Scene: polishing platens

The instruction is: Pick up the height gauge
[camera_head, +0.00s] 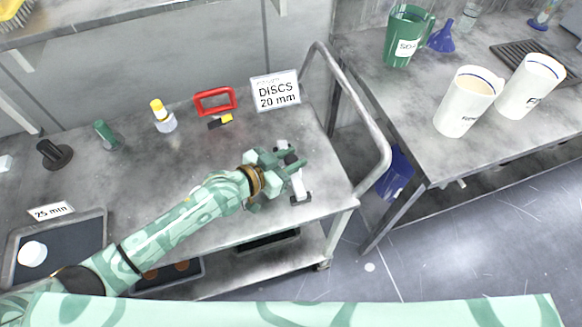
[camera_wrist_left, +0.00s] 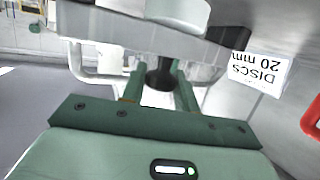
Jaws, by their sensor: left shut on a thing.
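The height gauge (camera_head: 298,186) is a small white and grey tool with dark ends, near the right end of the metal cart top. My left gripper (camera_head: 288,163) reaches it from the left and is shut on it. The fingers hide part of its middle. In the left wrist view, a dark round part of the gauge (camera_wrist_left: 160,78) shows between the two green fingers. I cannot tell whether its foot touches the cart. My right gripper is not in view.
A "DISCS 20 mm" sign (camera_head: 275,91), a red-handled tool (camera_head: 215,101) and a yellow-capped bottle (camera_head: 163,117) stand behind. A tray (camera_head: 80,236) lies front left. The cart's raised rail (camera_head: 372,120) is close on the right. Jugs (camera_head: 468,101) stand on the other table.

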